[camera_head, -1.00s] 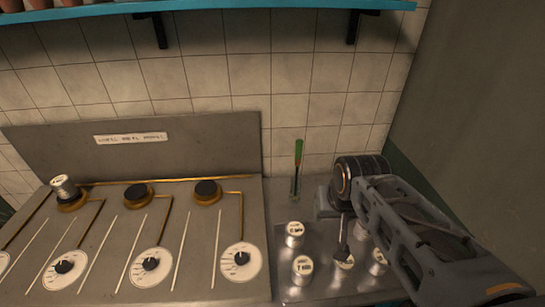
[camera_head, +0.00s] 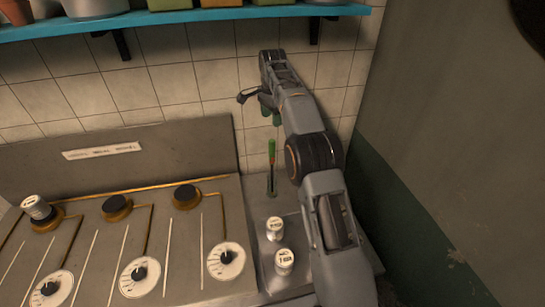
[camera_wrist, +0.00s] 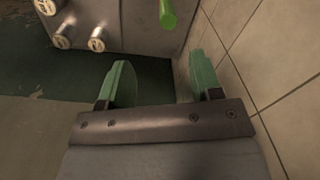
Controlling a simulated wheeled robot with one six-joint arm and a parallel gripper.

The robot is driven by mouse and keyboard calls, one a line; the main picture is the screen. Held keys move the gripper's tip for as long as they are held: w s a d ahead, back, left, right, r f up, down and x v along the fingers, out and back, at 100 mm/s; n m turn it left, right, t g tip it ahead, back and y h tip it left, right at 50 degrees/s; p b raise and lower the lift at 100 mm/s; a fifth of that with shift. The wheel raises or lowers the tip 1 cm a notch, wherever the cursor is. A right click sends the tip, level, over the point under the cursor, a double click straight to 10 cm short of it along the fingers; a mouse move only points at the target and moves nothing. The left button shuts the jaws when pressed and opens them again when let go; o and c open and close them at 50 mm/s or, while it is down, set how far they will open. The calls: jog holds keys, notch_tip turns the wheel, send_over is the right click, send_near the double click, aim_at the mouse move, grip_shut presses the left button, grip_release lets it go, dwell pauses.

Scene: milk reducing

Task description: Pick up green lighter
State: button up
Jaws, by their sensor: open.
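The green lighter (camera_head: 271,152) stands upright near the tiled wall, to the right of the stove. Its green handle is at the top and a dark thin stem goes down into a small clear holder (camera_head: 271,185). In the wrist view the lighter (camera_wrist: 167,14) shows only in part at the top edge, beyond the fingertips. My gripper (camera_head: 270,112) is above the lighter, close to the wall, with its green fingers pointing down. In the wrist view my gripper (camera_wrist: 162,75) is open, and the space between its fingers is empty.
Several white-topped canisters, one a nearer canister (camera_head: 284,262), stand on the counter in front of the lighter. The stove (camera_head: 110,235) is to the left. A blue shelf (camera_head: 180,18) with pots hangs above my gripper. The tiled wall (camera_wrist: 285,90) is close on the right in the wrist view.

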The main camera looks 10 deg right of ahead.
aim_at(271, 141)
jog(key=shift+m, duration=0.7)
jog(key=f, duration=0.3)
jog(key=w+f+b, duration=0.1)
jog(key=f, duration=0.2)
jog(key=f+b, duration=0.1)
jog(key=f, duration=0.2)
jog(key=shift+w+f, duration=0.25)
jog(key=shift+w+d+f+p, duration=0.1)
jog(key=shift+f+p, duration=0.15)
jog(key=shift+f, duration=1.3)
jog(key=shift+d+f+p, duration=0.1)
jog(key=shift+f+p, duration=0.1)
jog(key=shift+f, duration=1.35)
jog(key=shift+c, duration=0.3)
jog(key=c, duration=0.9)
jog(key=shift+c, duration=0.2)
